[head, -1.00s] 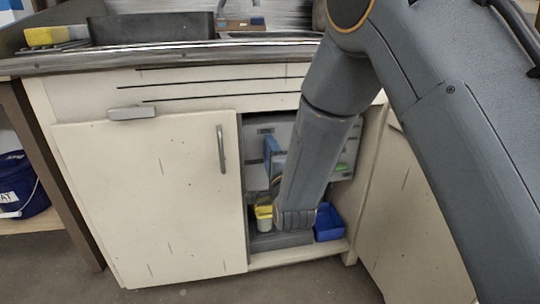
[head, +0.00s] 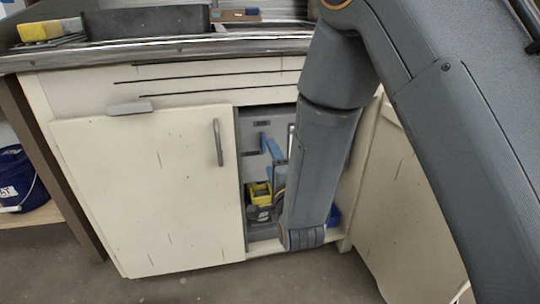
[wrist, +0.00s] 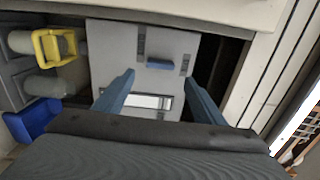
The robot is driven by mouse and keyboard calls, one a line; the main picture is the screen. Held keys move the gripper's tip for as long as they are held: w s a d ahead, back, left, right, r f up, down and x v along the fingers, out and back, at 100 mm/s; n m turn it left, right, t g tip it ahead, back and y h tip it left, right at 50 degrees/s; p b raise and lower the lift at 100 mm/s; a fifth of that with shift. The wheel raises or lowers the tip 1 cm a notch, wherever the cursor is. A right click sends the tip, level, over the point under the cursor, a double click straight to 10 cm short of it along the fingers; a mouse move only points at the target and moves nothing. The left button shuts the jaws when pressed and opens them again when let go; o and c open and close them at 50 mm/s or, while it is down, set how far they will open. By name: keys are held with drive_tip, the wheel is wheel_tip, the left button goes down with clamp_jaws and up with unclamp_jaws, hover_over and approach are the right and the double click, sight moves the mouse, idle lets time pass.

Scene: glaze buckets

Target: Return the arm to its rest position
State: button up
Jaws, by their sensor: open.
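My gripper (wrist: 158,84) is open, with its two blue fingers apart and nothing visible between them. In the head view one blue finger (head: 266,143) shows inside the open right part of the cabinet, left of my forearm. In the wrist view the fingers point towards a grey panel (wrist: 108,55) with a small blue block and a bright slot. My forearm hides part of the cabinet's inside in the head view.
A yellow open container (head: 260,190) stands low in the cabinet; it also shows in the wrist view (wrist: 45,48). A blue bin (wrist: 30,119) is near it. The cabinet door (head: 150,190) is left of the opening. A countertop (head: 160,55) lies above.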

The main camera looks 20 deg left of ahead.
idle(0.4)
drive_tip(key=s+d+r+n+g+h, duration=0.1)
drive_tip(key=s+d+n+g+h, duration=0.2)
drive_tip(key=s+d+n+g, duration=0.5)
drive_tip(key=s+d+n+g+h, duration=0.2)
drive_tip(key=s+d+n, duration=0.25)
drive_tip(key=s, duration=0.65)
drive_tip(key=s+d+r+n+g+h, duration=0.1)
drive_tip(key=s+d+n+g+h, duration=0.2)
drive_tip(key=s+d+n+g, duration=0.5)
drive_tip(key=s+d+r+m+t+p, duration=0.1)
drive_tip(key=d+r+m+p, duration=0.3)
drive_tip(key=d+r+p, duration=0.6)
drive_tip(key=s+d+r+m+t+h+p, duration=0.1)
drive_tip(key=d+r+m+p, duration=0.3)
drive_tip(key=d+r+p, duration=0.5)
wheel_tip(320, 180, up, 8)
drive_tip(key=s+p, duration=0.1)
drive_tip(key=p, duration=1.2)
drive_tip(key=shift+d+m+t+h, duration=0.3)
drive_tip(key=shift+d+m+t, duration=0.05)
drive_tip(key=shift+t, duration=0.05)
